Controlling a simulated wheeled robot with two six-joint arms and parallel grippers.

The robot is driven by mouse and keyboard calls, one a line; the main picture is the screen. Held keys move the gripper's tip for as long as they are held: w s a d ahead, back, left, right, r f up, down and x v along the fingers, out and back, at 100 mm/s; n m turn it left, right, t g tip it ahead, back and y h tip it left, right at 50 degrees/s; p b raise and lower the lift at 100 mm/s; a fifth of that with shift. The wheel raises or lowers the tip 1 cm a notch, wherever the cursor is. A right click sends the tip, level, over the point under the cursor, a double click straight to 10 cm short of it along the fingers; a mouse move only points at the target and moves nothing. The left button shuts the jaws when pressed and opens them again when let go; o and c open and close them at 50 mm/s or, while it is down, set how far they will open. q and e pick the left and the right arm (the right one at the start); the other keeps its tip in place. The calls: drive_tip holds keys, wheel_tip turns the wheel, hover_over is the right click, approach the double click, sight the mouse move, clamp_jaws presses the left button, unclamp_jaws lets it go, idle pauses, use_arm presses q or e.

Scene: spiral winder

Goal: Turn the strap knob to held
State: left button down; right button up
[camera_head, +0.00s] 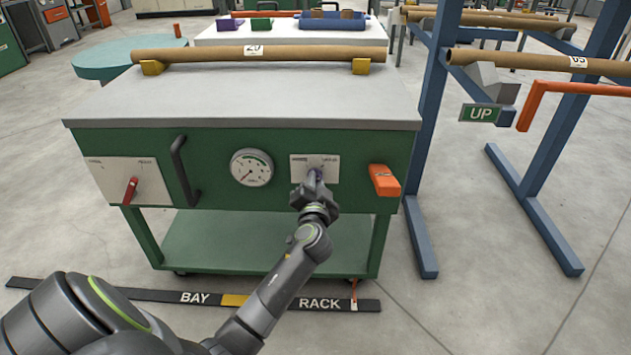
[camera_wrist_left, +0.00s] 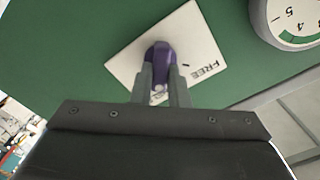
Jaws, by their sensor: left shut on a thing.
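A purple knob (camera_wrist_left: 158,58) sits on a white label plate (camera_head: 300,165) on the green front of the cart, right of the round gauge. In the head view the gripper mostly covers the knob. My left gripper (camera_head: 313,186) reaches the plate from below and is shut on the purple knob. In the left wrist view the two fingers (camera_wrist_left: 160,92) stand on either side of the knob. The word FREE shows on the plate there; the other word is hidden. My right gripper is in neither view.
Beside the knob are the gauge (camera_head: 251,168) and an orange block (camera_head: 384,180). A red lever (camera_head: 130,190) and a black handle (camera_head: 184,170) are at left. A cardboard tube (camera_head: 220,53) lies on yellow supports on top. A blue rack (camera_head: 432,130) stands right.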

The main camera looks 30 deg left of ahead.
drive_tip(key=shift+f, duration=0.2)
use_arm(q)
drive_tip(key=c, duration=1.4)
unclamp_jaws()
